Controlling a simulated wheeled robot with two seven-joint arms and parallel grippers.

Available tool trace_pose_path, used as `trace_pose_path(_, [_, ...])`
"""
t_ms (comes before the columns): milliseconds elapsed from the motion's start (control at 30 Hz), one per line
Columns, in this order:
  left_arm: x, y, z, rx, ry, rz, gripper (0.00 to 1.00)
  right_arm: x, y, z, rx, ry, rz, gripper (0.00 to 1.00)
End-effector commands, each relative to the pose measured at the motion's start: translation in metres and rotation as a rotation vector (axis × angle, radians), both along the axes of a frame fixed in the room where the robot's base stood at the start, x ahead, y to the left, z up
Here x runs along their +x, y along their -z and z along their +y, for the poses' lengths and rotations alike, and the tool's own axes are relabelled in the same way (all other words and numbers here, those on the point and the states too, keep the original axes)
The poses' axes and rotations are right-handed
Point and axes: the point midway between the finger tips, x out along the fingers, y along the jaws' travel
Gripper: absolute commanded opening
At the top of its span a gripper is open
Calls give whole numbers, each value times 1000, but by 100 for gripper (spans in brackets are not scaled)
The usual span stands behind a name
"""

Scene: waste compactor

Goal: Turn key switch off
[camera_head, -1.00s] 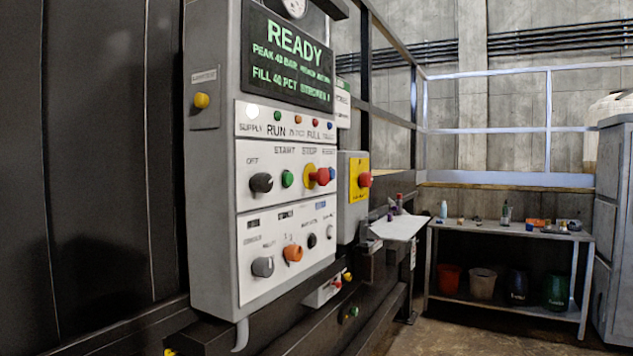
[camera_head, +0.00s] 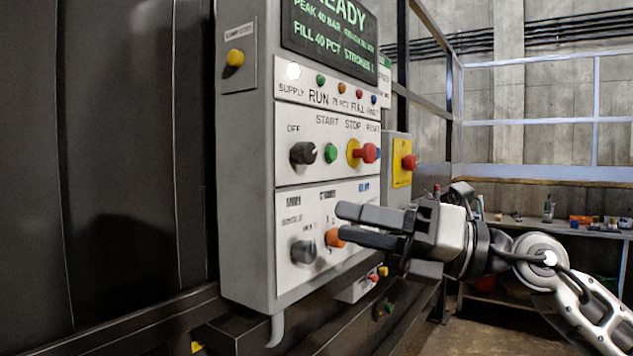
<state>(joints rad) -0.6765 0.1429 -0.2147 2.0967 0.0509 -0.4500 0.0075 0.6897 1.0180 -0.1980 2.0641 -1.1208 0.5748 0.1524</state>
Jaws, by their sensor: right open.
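The key switch is a black knob (camera_head: 303,153) on the grey control panel (camera_head: 245,120), under the label OFF and left of the green START button (camera_head: 330,152). My right gripper (camera_head: 345,224) is open and empty. Its two dark fingers point left in front of the lower row of controls, below and to the right of the black knob. They are apart from that knob and hide part of the lower row. My left gripper is not in view.
A red knob on a yellow ring (camera_head: 366,153) sticks out right of the START button. A grey knob (camera_head: 303,252) and an orange knob (camera_head: 335,237) sit below. A red emergency button (camera_head: 408,162) is on a side box. A workbench (camera_head: 590,232) stands behind right.

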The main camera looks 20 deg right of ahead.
Motion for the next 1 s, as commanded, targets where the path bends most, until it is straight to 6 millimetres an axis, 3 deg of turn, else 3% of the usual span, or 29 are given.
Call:
trace_pose_path(33, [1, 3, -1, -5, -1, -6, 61, -8, -20, -11, -140, 65, -103, 52])
trace_pose_path(200, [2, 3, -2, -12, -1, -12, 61, -25, -63, -49, -440, 276, -286, 52])
trace_pose_path(400, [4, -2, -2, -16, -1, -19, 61, -32, -84, -69, -548, 388, -344, 52])
trace_pose_path(567, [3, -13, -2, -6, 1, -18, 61, -17, -88, -57, -551, 389, -345, 52])
trace_pose_path(1000, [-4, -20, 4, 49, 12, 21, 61, 57, -88, 2, -546, 385, -343, 52])
